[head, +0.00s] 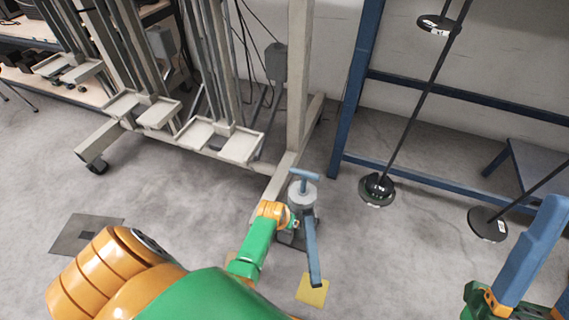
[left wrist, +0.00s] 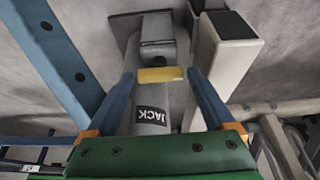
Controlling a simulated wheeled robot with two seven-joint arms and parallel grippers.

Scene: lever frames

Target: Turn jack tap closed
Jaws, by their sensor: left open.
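A yellow tap (left wrist: 160,75) crosses that body. My left gripper (left wrist: 160,80) is open, its blue fingers either side of the tap; I cannot tell whether they touch it. In the head view my left gripper (head: 288,216) is beside the jack, its fingers largely hidden. My right gripper (head: 548,265) is at the lower right, partly cut off.
A pale frame post (head: 297,90) stands close behind the jack, and it shows beside the jack in the left wrist view (left wrist: 225,60). A blue rack (head: 350,100) with weights stands right. Open floor is at left.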

